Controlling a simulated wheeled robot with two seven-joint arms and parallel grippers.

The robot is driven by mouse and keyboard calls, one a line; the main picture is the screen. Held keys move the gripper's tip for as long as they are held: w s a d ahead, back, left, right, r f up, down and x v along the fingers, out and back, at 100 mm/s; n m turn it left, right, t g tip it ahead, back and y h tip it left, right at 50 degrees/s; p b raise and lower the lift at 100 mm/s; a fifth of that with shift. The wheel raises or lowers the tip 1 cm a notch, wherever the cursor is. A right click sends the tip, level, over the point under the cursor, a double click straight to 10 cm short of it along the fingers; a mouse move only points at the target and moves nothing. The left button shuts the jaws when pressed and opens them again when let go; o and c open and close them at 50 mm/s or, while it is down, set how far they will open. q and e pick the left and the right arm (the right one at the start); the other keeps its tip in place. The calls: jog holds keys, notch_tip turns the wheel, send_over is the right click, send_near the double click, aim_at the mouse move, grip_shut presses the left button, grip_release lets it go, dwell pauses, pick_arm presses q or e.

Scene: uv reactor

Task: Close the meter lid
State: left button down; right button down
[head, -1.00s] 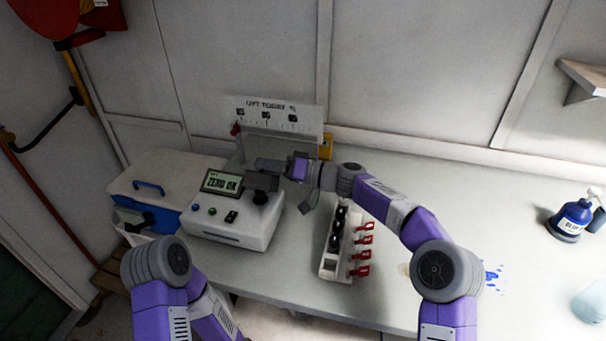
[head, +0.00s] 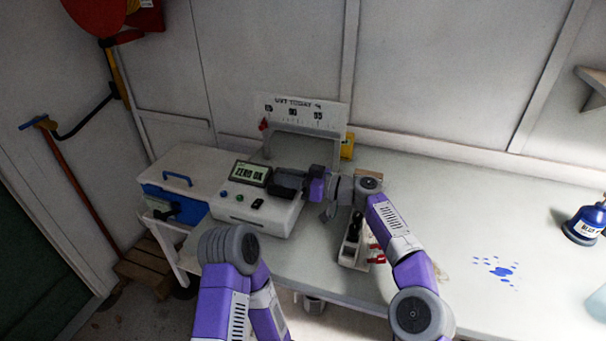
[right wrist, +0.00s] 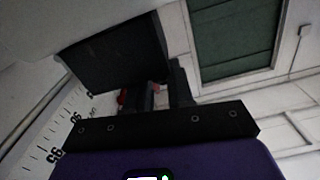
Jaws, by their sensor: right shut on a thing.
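The meter (head: 232,207) is a white box with a green screen reading "ZERO OK". It stands on the bench, left of centre in the head view. Its dark lid (head: 287,182) is at the box's right rear, low over the top. I cannot tell whether it sits flush. My right gripper (head: 303,184) reaches it from the right and is shut on the lid. In the right wrist view, the dark lid block (right wrist: 115,55) is at the dark fingers (right wrist: 167,88). My left gripper is out of view; only my left arm shows.
A blue and white cooler box (head: 178,188) stands left of the meter. A rack with red-handled items (head: 352,250) is under my right arm. A sign board (head: 305,112) stands behind the meter. A blue bottle (head: 583,224) is far right.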

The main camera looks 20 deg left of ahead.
dwell(0.5)
jog(key=c, duration=1)
grip_release()
jog(key=shift+s, duration=0.1)
jog(key=shift+a+r+p, duration=0.1)
jog(key=shift+r+p, duration=3.35)
jog(key=shift+r, duration=1.55)
